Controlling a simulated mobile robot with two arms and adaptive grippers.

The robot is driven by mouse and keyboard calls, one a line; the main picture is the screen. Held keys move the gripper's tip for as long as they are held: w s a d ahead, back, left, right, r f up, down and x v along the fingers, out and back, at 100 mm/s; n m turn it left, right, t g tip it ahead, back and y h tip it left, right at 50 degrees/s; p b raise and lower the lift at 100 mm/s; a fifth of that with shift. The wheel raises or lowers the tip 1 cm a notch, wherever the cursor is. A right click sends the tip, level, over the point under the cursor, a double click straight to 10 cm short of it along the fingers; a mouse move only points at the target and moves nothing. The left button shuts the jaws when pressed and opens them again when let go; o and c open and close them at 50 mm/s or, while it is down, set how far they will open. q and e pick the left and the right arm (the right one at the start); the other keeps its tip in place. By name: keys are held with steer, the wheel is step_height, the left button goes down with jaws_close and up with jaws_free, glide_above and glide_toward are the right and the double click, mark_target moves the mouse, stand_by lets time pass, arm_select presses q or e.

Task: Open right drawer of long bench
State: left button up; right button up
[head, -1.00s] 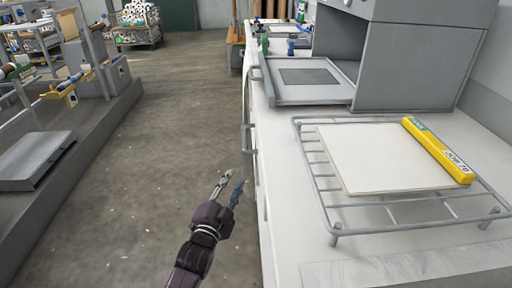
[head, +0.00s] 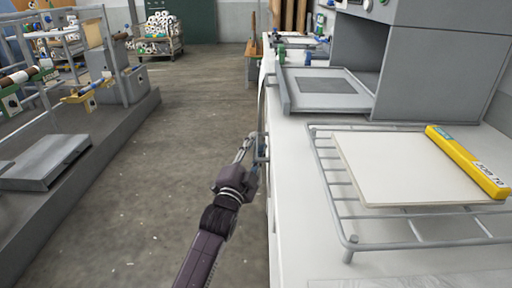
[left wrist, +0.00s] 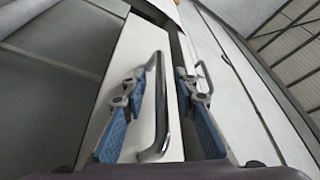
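The long bench (head: 300,205) is white and runs along the right of the head view, with drawer fronts on its aisle side. My left gripper (head: 252,146) is beside that side, at a grey bar handle (head: 263,150). In the left wrist view, the handle (left wrist: 161,105) stands on a white drawer front (left wrist: 132,65) and lies between the two blue-padded fingers of my left gripper (left wrist: 160,76). The fingers are apart, with room on both sides of the handle. A dark gap runs along one edge of the drawer front. My right gripper is not in view.
A second handle (left wrist: 204,78) is on the neighbouring front, beyond one finger. On the bench are a wire rack (head: 350,240) with a pale board (head: 405,170) and a yellow bar (head: 468,162), and a grey press (head: 440,60). The aisle floor (head: 170,130) is clear.

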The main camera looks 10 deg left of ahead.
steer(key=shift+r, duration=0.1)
arm_select(q)
jaws_close()
stand_by(0.3)
